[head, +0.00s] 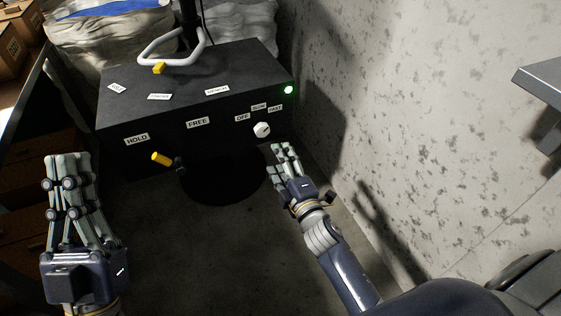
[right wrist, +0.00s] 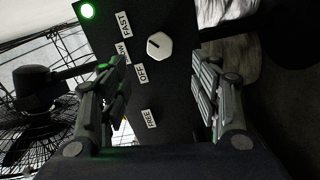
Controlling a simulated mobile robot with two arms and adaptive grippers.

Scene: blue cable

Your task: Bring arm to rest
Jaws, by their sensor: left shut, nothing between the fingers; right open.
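My left gripper (head: 70,178) is shut and empty at the left of the head view, apart from the black box. My right gripper (head: 286,151) is open and empty, just in front of the box's front right side. It also shows in the right wrist view (right wrist: 165,85), its two fingers spread apart. Between and beyond them is the white knob (right wrist: 159,45), near the OFF, SLOW and FAST labels. The knob (head: 262,129) also shows in the head view, close to the right fingertips. I cannot tell from these views whether they touch it.
The black box (head: 180,110) has a lit green lamp (head: 289,90) and a yellow-tipped lever (head: 161,158). A pale wall (head: 400,130) stands close on the right, with a grey ledge (head: 540,76). Wooden drawers (head: 30,190) are at the left. A dark fan (right wrist: 40,110) shows in the right wrist view.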

